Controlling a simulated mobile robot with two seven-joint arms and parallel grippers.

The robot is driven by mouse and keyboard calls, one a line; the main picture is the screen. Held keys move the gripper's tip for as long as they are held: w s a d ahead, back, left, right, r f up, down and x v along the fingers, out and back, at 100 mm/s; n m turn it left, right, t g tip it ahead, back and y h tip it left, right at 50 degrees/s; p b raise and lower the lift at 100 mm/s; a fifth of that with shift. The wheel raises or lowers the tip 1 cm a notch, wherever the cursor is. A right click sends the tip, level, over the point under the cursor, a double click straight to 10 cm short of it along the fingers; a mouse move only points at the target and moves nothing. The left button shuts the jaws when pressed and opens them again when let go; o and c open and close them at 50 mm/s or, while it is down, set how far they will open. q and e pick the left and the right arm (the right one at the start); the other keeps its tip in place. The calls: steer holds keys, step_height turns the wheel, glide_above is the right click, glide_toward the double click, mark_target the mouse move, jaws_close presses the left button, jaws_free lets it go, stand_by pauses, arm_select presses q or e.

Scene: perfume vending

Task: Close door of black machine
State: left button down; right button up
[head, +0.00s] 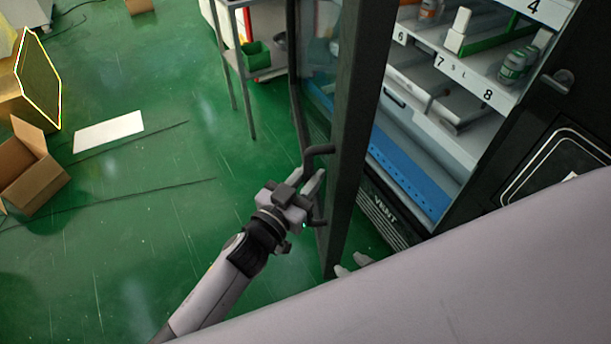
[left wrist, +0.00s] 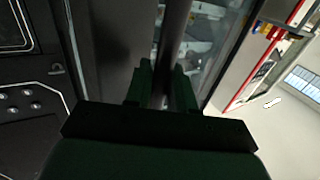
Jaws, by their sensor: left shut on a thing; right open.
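The black machine (head: 525,150) stands at the right in the head view, its shelves exposed. Its glass door (head: 358,100) with a thick dark frame stands open, swung out from the cabinet. A dark bar handle (head: 322,150) is on the door's outer side. My left gripper (head: 316,200) is shut on the door handle, near its lower part. In the left wrist view, the bar of the handle passes between the fingers of the left gripper (left wrist: 163,85). My right gripper (head: 353,265) is open and empty near the door's bottom edge, mostly hidden by my own body.
Numbered shelves (head: 455,62) inside the machine hold several small bottles. A metal rack (head: 232,60) with a green bin (head: 256,56) stands behind the door. An open cardboard box (head: 30,170) lies at the far left. The green floor between is mostly clear.

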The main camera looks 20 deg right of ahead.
stand_by(0.3)
arm_select(q)
steer(key=c, duration=1.1)
jaws_free()
steer(key=v, duration=0.7)
steer(key=shift+p, duration=0.4)
steer(key=shift+s, duration=0.1)
